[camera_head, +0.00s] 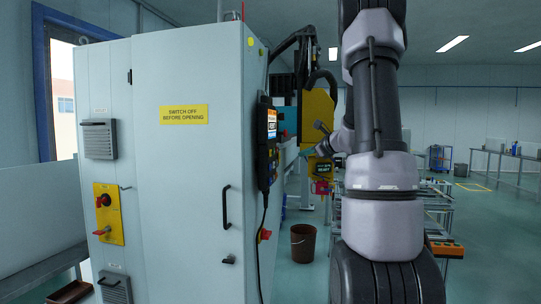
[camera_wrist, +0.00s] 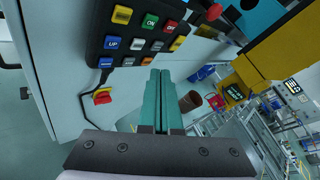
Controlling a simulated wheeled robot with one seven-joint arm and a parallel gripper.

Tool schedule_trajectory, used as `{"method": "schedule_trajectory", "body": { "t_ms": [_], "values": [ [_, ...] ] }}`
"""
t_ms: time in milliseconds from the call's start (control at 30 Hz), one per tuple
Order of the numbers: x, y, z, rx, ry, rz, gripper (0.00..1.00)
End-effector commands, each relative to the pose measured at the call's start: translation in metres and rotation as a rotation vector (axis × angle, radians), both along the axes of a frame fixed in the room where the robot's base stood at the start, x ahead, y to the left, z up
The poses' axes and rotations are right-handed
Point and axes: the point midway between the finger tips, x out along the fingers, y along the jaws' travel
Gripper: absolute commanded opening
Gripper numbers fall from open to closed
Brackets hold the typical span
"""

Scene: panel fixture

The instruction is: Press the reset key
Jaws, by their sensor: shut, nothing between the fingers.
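A dark keypad pendant (camera_wrist: 130,35) hangs on the side of the pale cabinet and fills the upper left of the wrist view. It carries a green ON key (camera_wrist: 150,21), a red OFF key (camera_wrist: 171,25), a blue UP key (camera_wrist: 112,42) and several grey and yellow keys. I cannot read which key is marked reset. In the head view the pendant (camera_head: 266,145) is seen edge-on with a lit screen. My gripper (camera_wrist: 158,72) is shut and empty, its teal fingertips appearing just below the lower key rows. Whether they touch the pendant I cannot tell.
The cabinet (camera_head: 190,70) stands left of my arm, with a black door handle (camera_head: 226,207). A red knob (camera_wrist: 103,96) sits below the pendant, beside its cable. A yellow machine (camera_wrist: 285,45) is to the right. A brown bucket (camera_head: 303,243) stands on the floor.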

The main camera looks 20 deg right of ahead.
Motion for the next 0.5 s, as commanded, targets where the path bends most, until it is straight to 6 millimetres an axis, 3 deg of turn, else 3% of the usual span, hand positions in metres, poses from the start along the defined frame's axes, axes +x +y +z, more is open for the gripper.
{"method": "schedule_trajectory", "body": {
  "t_ms": [267, 500],
  "values": [
    [0.003, 0.005, 0.0, -0.002, 0.001, 0.003, 0.0],
    [0.019, 0.03, 0.0, -0.003, 0.001, 0.006, 0.0]
  ]
}}
